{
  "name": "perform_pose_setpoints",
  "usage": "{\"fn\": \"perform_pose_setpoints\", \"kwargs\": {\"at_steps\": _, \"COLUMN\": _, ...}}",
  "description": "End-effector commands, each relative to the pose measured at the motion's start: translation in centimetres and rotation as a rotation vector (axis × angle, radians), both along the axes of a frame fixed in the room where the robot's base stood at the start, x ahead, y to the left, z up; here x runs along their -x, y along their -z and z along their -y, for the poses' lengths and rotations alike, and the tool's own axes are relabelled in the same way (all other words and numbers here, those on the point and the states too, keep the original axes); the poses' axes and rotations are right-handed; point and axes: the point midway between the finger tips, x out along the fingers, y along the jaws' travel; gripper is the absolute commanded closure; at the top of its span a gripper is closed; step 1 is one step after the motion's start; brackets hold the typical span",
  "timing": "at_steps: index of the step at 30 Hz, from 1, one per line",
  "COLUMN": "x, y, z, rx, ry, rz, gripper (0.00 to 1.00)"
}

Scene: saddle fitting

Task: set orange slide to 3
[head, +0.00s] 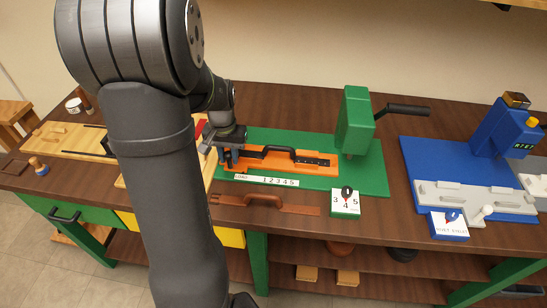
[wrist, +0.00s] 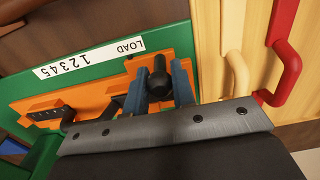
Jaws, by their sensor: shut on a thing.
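The orange slide (head: 322,161) lies on the green fixture base (head: 368,183) and carries a black handle and a dark strip with holes at its right end. It also shows in the wrist view (wrist: 92,101). A white label (head: 266,180) reading LOAD 1 2 3 4 5 runs along its front edge. My gripper (head: 229,158) is at the slide's left end, near LOAD. In the wrist view its two blue-grey fingers (wrist: 158,90) are shut on a black knob (wrist: 158,71) at that end. No clear pointer against the numbers can be made out.
A green press (head: 355,120) with a black lever stands behind the slide's right end. A small green block (head: 345,203) shows a dial with 3 4 5. A brown handled tool (head: 263,201) lies in front. A blue machine (head: 490,150) is at right. A red handle (wrist: 284,52) is near my gripper.

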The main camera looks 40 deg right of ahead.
Motion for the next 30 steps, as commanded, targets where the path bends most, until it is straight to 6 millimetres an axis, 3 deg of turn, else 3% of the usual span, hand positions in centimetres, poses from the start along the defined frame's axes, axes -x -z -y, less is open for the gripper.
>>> {"fn": "perform_pose_setpoints", "kwargs": {"at_steps": 30, "x": 2.3, "y": 0.0, "z": 2.3, "rx": 0.001, "ry": 0.002, "rz": 0.000, "gripper": 0.89}}
